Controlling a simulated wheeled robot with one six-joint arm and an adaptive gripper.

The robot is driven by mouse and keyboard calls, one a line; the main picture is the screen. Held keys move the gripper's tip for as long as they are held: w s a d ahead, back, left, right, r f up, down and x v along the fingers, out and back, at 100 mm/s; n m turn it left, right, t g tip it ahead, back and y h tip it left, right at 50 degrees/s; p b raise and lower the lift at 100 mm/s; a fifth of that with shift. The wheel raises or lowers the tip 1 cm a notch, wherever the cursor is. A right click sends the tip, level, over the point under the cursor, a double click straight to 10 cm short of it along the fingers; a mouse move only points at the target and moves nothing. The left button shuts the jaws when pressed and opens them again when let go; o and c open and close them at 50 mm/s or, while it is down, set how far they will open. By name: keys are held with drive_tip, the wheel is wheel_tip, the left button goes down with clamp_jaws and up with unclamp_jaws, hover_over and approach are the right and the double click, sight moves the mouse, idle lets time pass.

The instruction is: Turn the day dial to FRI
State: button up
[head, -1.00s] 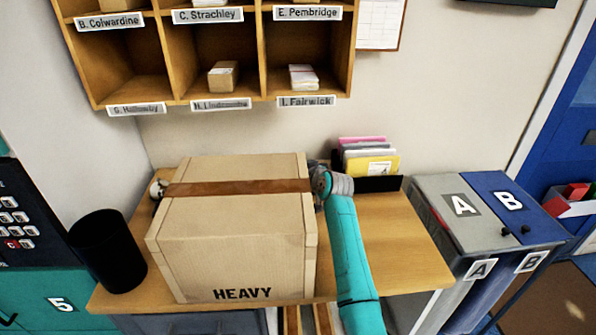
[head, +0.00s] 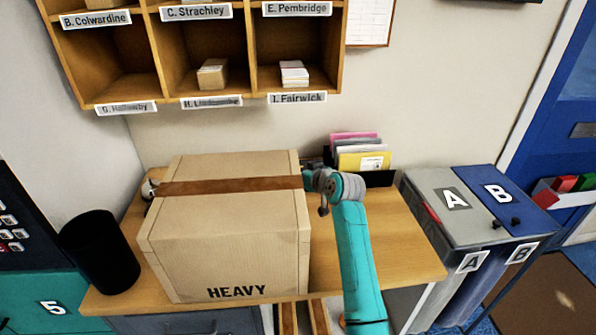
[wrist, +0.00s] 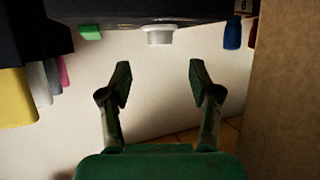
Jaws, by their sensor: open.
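I cannot make out a day dial with readable markings in either view. In the wrist view a pale round knob-like piece (wrist: 160,35) shows on the underside of a dark body at the top; I cannot tell whether it is the dial. My gripper (wrist: 160,80) is open and empty, its two green fingers apart below that piece, not touching it. In the head view my teal arm reaches over the desk (head: 405,240) at the right side of the carton; its fingers cannot be made out there.
A large HEAVY carton (head: 225,245) fills much of the desk and borders the wrist view's right side (wrist: 285,100). Coloured folders (head: 365,160) stand behind my arm. A black bin (head: 100,255) is at left, lidded boxes A and B (head: 475,215) at right. Pigeonholes (head: 205,105) hang above.

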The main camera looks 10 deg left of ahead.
drive_tip(key=shift+n+g+y, duration=0.6)
drive_tip(key=shift+n+y, duration=0.1)
drive_tip(key=x, duration=0.8)
drive_tip(key=shift+w+d+r, duration=0.1)
drive_tip(key=shift+w+d, duration=0.25)
drive_tip(key=shift+d, duration=0.05)
drive_tip(key=c, duration=1.1)
drive_tip(key=shift+c, duration=0.2)
